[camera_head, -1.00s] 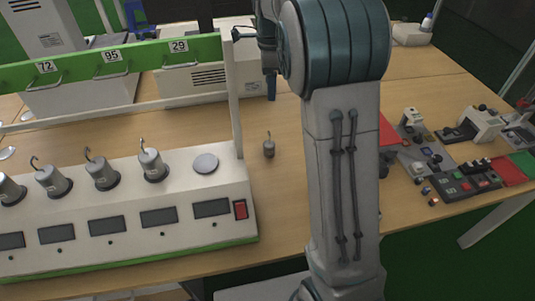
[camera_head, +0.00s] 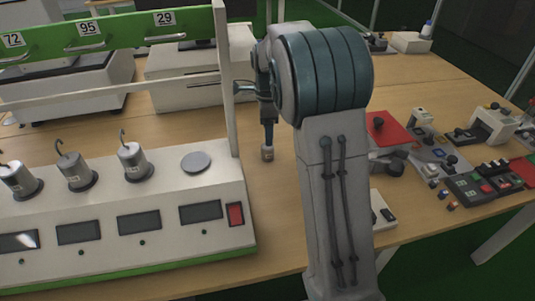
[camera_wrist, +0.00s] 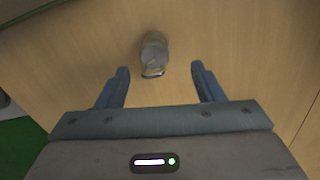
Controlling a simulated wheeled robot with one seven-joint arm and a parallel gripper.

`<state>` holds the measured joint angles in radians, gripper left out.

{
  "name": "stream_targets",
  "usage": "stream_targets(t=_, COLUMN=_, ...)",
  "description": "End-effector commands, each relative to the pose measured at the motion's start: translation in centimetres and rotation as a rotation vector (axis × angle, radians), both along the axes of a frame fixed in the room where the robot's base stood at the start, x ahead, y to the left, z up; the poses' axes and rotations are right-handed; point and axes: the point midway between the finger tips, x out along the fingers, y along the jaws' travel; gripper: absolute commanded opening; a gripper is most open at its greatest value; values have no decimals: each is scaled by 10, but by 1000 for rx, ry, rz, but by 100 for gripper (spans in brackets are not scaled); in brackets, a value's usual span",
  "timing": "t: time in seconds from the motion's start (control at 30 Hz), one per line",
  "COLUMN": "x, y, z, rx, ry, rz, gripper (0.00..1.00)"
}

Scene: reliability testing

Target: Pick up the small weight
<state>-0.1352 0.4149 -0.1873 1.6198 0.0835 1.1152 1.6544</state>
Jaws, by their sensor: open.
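The small weight (camera_head: 268,154) is a grey metal cylinder standing on the wooden table, right of the white scale unit. In the head view my gripper (camera_head: 269,133) points down at it and hides its hook. In the wrist view the small weight (camera_wrist: 154,50) shows with its hook towards me, just beyond the fingertips and roughly centred between them. My gripper (camera_wrist: 160,76) is open, with a finger on either side and nothing held.
The white scale unit (camera_head: 110,240) stands left with several larger hooked weights on it and an empty round pad (camera_head: 196,162). A white post (camera_head: 222,80) rises close left of my gripper. A red sheet (camera_head: 381,128) and devices lie at right.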

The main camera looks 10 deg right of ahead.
Motion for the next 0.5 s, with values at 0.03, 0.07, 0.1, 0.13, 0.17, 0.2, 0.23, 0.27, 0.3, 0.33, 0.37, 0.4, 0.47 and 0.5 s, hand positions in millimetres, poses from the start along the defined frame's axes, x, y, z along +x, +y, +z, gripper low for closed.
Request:
stream_targets(t=0.03, x=0, y=0, z=-5, rx=0, ry=1, rz=0, gripper=61)
stream_targets(t=0.07, x=0, y=0, z=-6, rx=0, ry=1, rz=0, gripper=61)
stream_targets(t=0.1, x=0, y=0, z=-8, rx=0, ry=0, rz=0, gripper=61)
stream_targets(t=0.13, x=0, y=0, z=-10, rx=0, ry=0, rz=0, gripper=61)
stream_targets(t=0.17, x=-1, y=0, z=-12, rx=0, ry=0, rz=0, gripper=61)
stream_targets(t=0.2, x=-2, y=1, z=-17, rx=0, ry=1, rz=0, gripper=61)
stream_targets(t=0.23, x=-3, y=1, z=-21, rx=0, ry=2, rz=0, gripper=61)
stream_targets(t=0.27, x=-4, y=1, z=-26, rx=0, ry=2, rz=-1, gripper=61)
stream_targets(t=0.3, x=-6, y=2, z=-33, rx=0, ry=2, rz=-1, gripper=61)
stream_targets(t=0.33, x=-7, y=2, z=-38, rx=0, ry=3, rz=-1, gripper=61)
stream_targets(t=0.37, x=-8, y=3, z=-42, rx=0, ry=2, rz=-1, gripper=61)
stream_targets(t=0.4, x=-7, y=3, z=-48, rx=0, ry=3, rz=-1, gripper=61)
stream_targets(t=0.47, x=-7, y=3, z=-54, rx=0, ry=2, rz=-1, gripper=61)
stream_targets(t=0.5, x=-7, y=3, z=-57, rx=0, ry=1, rz=-1, gripper=61)
